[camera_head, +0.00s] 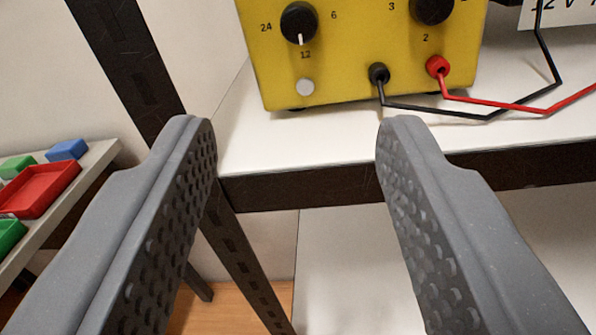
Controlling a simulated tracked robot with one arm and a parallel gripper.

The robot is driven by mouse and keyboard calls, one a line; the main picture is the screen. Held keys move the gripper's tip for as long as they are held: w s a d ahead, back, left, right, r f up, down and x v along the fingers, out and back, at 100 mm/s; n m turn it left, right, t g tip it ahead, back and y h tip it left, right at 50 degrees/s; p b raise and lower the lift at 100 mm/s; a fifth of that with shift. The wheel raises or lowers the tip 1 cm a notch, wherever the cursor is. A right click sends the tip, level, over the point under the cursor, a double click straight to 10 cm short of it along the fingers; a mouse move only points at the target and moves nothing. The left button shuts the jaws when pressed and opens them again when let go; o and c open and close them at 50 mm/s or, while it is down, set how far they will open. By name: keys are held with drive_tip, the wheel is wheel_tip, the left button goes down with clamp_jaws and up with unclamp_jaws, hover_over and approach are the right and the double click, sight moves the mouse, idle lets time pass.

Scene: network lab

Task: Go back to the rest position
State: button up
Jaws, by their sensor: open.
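My gripper (296,125) is open and empty. Its two grey fingers with dimpled inner pads reach up from the bottom of the view, one at the left and one right of the middle. Between and beyond the fingertips stands a yellow power supply box (345,75) on a white shelf (300,145). Its front has a black knob (299,22) marked 6, 12 and 24. A second black knob (432,8) is cut off at the top edge. The fingers appear apart from the box. No rest position is marked in view.
A black plug (379,73) and a red plug (437,66) sit in the box, their leads running right across the shelf. A dark slotted post (125,70) stands at the left. A lower shelf with red (40,188), green and blue bins is at far left.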

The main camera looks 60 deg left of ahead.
drive_tip(key=shift+s+d, duration=0.3)
drive_tip(key=shift+d, duration=0.1)
